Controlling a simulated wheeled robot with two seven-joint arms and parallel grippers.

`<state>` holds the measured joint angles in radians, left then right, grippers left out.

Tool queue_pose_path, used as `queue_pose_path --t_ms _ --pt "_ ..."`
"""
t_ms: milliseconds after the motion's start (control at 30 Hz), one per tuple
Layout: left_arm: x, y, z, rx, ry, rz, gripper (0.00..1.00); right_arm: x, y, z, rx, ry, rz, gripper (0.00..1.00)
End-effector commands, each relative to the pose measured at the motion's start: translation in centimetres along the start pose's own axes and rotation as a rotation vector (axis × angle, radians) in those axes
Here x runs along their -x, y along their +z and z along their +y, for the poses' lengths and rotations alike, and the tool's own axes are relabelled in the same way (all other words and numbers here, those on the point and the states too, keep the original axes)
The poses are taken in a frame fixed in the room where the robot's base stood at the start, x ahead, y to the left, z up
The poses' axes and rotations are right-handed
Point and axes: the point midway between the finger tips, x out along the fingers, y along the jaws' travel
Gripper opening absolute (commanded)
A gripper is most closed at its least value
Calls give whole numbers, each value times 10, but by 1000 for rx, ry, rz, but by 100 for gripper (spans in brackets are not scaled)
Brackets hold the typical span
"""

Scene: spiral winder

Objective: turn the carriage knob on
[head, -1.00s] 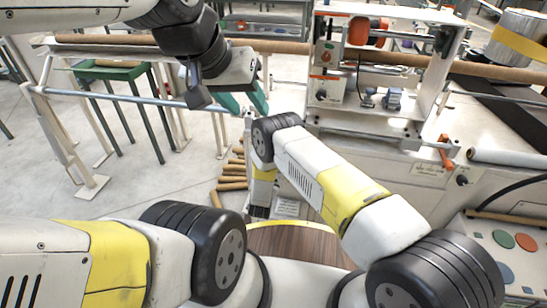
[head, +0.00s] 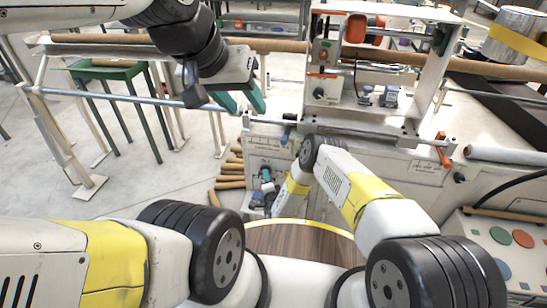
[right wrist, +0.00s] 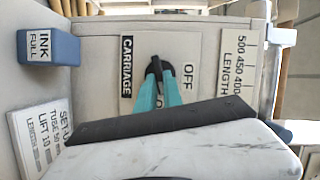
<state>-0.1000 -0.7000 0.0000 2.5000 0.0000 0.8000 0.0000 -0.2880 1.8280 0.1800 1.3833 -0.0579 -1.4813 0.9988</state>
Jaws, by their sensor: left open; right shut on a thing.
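In the right wrist view, the white carriage panel (right wrist: 126,50) carries the words CARRIAGE and OFF, turned sideways. My right gripper (right wrist: 156,68) has its teal fingers together at the middle of this panel, shut on the carriage knob. The knob is mostly hidden between the fingertips, so its pointing direction cannot be told. Part of another marking shows between the fingers. In the head view, my right arm reaches down to the machine's low front, and its hand is small and unclear there. My left gripper (head: 243,101) is open and empty, high at the left of the machine.
A blue INK FULL block (right wrist: 50,46) stands out left of the carriage panel. A LENGTH scale (right wrist: 238,62) is to its right, and a set-up card (right wrist: 40,135) is at lower left. In the head view, brown tubes (head: 230,172) lie on the floor beside the machine.

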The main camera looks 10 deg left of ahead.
Motion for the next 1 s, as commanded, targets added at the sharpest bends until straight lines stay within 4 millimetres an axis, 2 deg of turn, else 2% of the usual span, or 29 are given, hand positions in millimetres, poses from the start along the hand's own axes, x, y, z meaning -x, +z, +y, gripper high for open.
queue_pose_path --t_ms 400,1000 --pt "0 0 0 0 0 0 44 0 0 5 -212 -85 1 0" --pt "0 0 0 0 0 0 44 0 1 5 -255 -103 0 0"
